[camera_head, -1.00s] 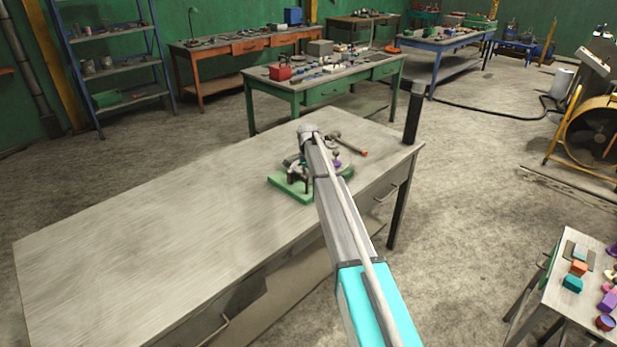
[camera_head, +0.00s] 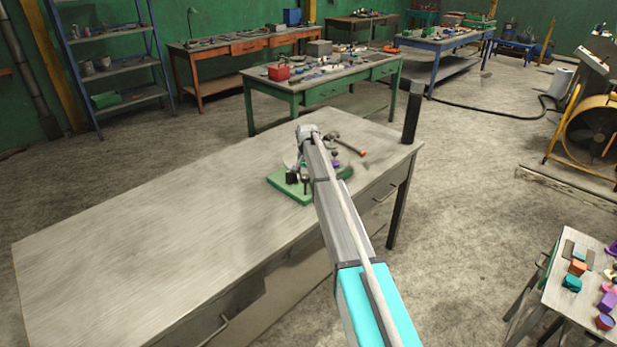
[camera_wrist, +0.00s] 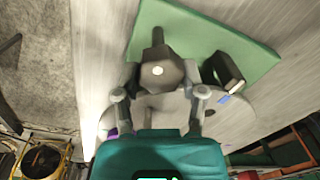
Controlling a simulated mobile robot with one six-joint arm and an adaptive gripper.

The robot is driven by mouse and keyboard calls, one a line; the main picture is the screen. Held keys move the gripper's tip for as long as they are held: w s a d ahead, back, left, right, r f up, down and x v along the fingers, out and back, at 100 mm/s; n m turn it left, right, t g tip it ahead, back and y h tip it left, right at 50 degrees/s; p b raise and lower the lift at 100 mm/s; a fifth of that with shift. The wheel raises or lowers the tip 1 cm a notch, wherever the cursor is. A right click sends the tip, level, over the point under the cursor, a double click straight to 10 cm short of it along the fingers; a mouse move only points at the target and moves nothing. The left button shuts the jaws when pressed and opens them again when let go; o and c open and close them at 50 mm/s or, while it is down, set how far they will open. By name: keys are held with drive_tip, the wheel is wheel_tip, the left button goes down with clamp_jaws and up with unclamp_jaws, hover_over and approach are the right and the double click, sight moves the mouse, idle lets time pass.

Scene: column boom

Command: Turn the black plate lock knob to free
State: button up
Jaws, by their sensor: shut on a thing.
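A green base (camera_head: 283,187) sits near the far right end of the grey workbench; it also shows in the wrist view (camera_wrist: 240,52). A dark knob (camera_wrist: 160,70) with a pale dot and a short black bar (camera_wrist: 157,37) stands over it. A grey round plate (camera_wrist: 238,112) with a small blue mark lies below the knob in the wrist view. A black block (camera_wrist: 224,72) is to the right, apart from the knob. My gripper (camera_wrist: 161,82) has a finger on either side of the dark knob and is shut on it. The finger pads' exact contact is dim.
A hammer-like tool (camera_head: 347,147) with an orange end lies behind the fixture. A black post (camera_head: 411,117) rises at the workbench's far right corner. The workbench (camera_head: 150,245) is bare on the left. A small table (camera_head: 555,290) with coloured blocks stands at lower right.

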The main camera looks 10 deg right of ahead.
drive_tip(key=n, duration=0.5)
drive_tip(key=shift+s+a+n, duration=0.15)
drive_tip(key=shift+n, duration=0.15)
drive_tip(key=n, duration=0.5)
drive_tip(key=shift+n, duration=0.3)
drive_tip(key=o, duration=1.1)
drive_tip(key=shift+o, duration=0.2)
